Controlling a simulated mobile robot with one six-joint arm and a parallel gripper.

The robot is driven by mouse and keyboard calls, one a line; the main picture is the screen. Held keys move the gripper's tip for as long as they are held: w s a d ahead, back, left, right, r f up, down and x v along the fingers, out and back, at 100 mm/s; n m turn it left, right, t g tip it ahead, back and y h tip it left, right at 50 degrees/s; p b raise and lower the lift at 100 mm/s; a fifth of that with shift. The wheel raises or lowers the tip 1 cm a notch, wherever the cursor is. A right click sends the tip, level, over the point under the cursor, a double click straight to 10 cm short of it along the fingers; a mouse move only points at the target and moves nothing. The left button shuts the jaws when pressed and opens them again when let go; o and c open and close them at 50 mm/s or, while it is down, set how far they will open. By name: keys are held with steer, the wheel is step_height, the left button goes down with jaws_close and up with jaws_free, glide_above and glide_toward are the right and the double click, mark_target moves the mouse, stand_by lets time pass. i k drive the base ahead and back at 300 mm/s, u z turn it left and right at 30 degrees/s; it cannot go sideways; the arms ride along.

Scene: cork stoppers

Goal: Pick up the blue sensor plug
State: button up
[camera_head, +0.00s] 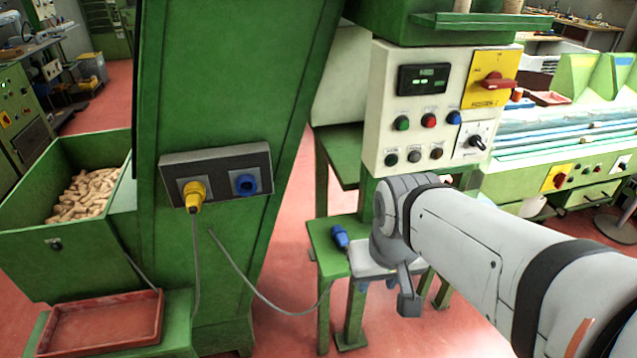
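The blue sensor plug (339,236) sits on a small green stand (322,251), with a grey cable running from it to the green machine. My gripper (400,290) is just right of the plug in the picture, beside the stand; the depth gap is hard to judge. One dark fingertip shows, pointing down; the other finger is hidden, so the opening cannot be judged. Nothing is seen held. A blue socket (244,184) is on the grey panel, beside a yellow plug (193,196) in its own socket.
A control box (441,105) with buttons and a red switch stands close behind my arm. The slanted green machine wall (225,90) rises to the left. A green bin of corks (85,195) and a red tray (100,324) are further left. Red floor is open between.

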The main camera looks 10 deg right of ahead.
mark_target(342, 242)
steer(key=z, duration=2.2)
steer(key=k, duration=1.6)
steer(key=u, duration=1.15)
steer(key=i, duration=1)
steer(key=u, duration=0.05)
